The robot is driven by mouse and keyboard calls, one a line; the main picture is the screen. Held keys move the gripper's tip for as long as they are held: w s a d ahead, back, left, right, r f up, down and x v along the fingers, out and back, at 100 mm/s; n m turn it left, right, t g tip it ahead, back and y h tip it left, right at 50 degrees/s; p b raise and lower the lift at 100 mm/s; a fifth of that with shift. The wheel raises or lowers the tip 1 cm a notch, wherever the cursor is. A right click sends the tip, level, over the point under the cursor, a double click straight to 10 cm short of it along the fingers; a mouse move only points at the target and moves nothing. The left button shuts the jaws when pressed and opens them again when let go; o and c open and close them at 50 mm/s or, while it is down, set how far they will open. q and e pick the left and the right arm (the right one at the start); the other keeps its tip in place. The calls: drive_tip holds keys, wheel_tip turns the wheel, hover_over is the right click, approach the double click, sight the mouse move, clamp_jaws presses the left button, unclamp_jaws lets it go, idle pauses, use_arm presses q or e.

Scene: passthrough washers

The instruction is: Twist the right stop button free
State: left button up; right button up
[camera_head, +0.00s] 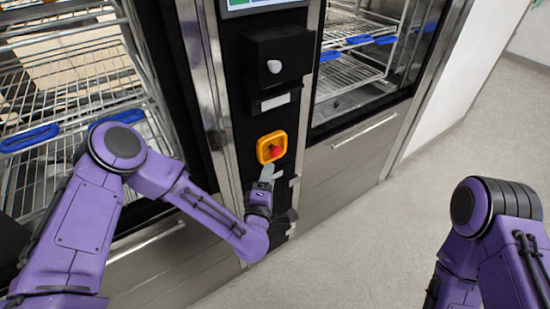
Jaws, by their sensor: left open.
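Whether a fingertip touches the surround is hard to tell. My right arm is at the right edge, and its gripper does not show.
The left washer holds wire racks (75,75) with blue handles; the right washer (350,70) also holds racks. The grey floor (450,170) at the right is clear.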

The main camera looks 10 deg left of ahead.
sight(275, 155)
use_arm(q)
drive_tip(key=w+p, duration=0.2)
drive_tip(key=w, duration=0.8)
drive_tip(key=shift+f, duration=0.1)
